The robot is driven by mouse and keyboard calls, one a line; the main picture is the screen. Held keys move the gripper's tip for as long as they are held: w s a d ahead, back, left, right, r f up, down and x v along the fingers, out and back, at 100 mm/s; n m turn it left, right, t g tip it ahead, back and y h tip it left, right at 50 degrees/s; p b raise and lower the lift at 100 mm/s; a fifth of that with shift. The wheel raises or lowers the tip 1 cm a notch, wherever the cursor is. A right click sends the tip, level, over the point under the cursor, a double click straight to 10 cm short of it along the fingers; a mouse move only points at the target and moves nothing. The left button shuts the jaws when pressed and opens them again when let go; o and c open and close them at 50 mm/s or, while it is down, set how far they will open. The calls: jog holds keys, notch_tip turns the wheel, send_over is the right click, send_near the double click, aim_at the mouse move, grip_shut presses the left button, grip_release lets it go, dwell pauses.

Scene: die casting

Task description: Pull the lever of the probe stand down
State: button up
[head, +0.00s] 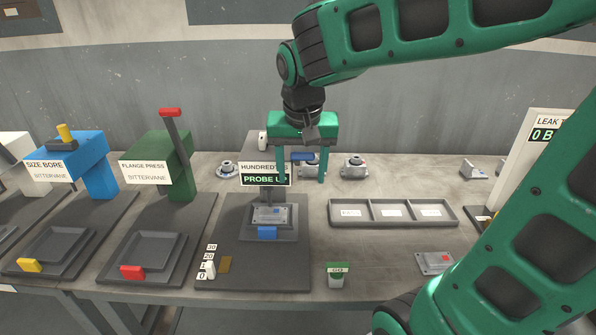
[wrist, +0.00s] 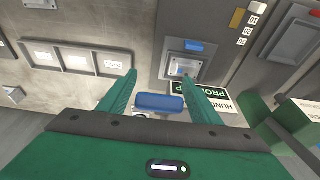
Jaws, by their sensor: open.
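The probe stand stands at the middle of the bench, with its sign reading "PROBE UP" (head: 264,180). Its lever has a blue grip (head: 302,156), which shows close up in the wrist view (wrist: 160,102). My gripper (head: 303,172) is open and pointing down over the lever. In the wrist view its fingers (wrist: 158,80) lie on either side of the blue grip, with gaps visible. A grey metal part (head: 270,213) lies in the stand's fixture behind a blue tab (head: 267,232). The lever's arm is mostly hidden.
The green flange press (head: 170,160) with its red-topped lever stands left of the probe stand; the blue size bore (head: 95,165) is farther left. A three-compartment tray (head: 392,224) lies right. A green-topped container (head: 337,275) stands in front. Several metal castings (head: 354,167) stand behind.

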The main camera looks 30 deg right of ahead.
jog(key=v, duration=1)
jog(key=shift+r, duration=0.3)
jog(key=shift+w+a+r, duration=0.1)
jog(key=shift+r, duration=0.2)
jog(key=c, duration=0.9)
jog(key=r, duration=0.1)
jog(key=w+r, duration=0.1)
jog(key=r, duration=0.1)
jog(key=shift+w+g, duration=0.15)
jog(key=shift+g, duration=0.15)
grip_shut()
notch_tip(320, 180, up, 9)
jog(key=w+d+g+y, duration=0.1)
jog(key=w+d+g, duration=0.1)
send_over(301, 155)
jog(key=w+d, duration=0.1)
jog(key=w, duration=0.1)
notch_tip(301, 155, down, 12)
jog(key=shift+s+f, duration=0.3)
jog(key=shift+f, duration=0.3)
